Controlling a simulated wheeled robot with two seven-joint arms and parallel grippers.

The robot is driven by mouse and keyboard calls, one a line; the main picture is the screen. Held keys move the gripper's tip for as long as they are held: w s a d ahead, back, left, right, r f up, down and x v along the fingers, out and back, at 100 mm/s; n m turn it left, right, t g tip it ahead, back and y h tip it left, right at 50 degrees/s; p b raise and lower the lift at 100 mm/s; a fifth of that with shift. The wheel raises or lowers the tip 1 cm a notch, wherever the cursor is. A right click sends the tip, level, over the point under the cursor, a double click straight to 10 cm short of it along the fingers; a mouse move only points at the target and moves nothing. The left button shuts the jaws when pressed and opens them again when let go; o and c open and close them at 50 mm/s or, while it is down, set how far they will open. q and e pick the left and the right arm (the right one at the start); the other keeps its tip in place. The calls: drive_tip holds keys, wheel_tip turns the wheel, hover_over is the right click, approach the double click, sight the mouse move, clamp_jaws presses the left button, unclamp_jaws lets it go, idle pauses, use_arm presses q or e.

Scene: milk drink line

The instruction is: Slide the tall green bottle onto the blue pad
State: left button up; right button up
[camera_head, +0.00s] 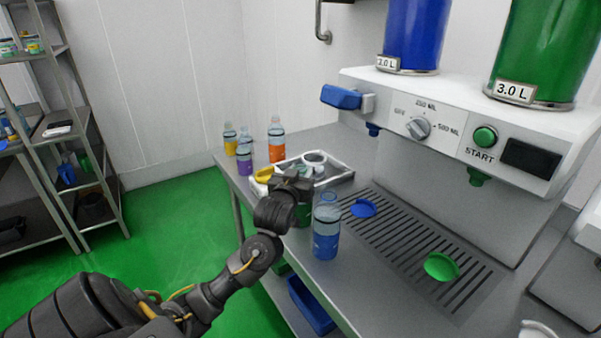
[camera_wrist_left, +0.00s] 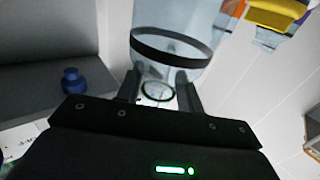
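The green bottle (camera_head: 303,213) stands on the counter, partly hidden behind my left gripper and the blue bottle. My left gripper (camera_head: 293,186) is at its upper part. In the left wrist view, the two fingers (camera_wrist_left: 158,90) are apart, with a green ring between them and a clear bottle with a dark band (camera_wrist_left: 172,48) just beyond. I cannot tell whether the fingers press on anything. The round blue pad (camera_head: 363,208) lies on the slotted grate, right of the bottles, with nothing on it. My right gripper is not in view.
A clear bottle with blue liquid (camera_head: 326,232) stands in front, close to the green bottle. A tray (camera_head: 340,172) lies behind the gripper, with orange, purple and yellow bottles further left. A bare green pad (camera_head: 441,267) lies nearer on the grate. The dispenser (camera_head: 460,130) stands behind.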

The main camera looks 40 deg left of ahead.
use_arm(q)
drive_tip(key=c, duration=0.6)
drive_tip(key=shift+w+d, duration=0.1)
drive_tip(key=shift+d, duration=0.05)
drive_tip(key=shift+w+d+r+p, duration=0.1)
drive_tip(key=shift+w+d+p, duration=0.4)
drive_tip(key=shift+w+p, duration=0.15)
drive_tip(key=shift+f, duration=0.2)
drive_tip(key=shift+s+a+f+p, duration=0.1)
drive_tip(key=shift+s+a+p, duration=0.1)
drive_tip(key=shift+s+a, duration=0.35)
drive_tip(key=shift+s+a+p, duration=0.2)
drive_tip(key=shift+s+a, duration=0.1)
drive_tip(key=shift+s, duration=0.35)
drive_tip(key=shift+p, duration=0.4)
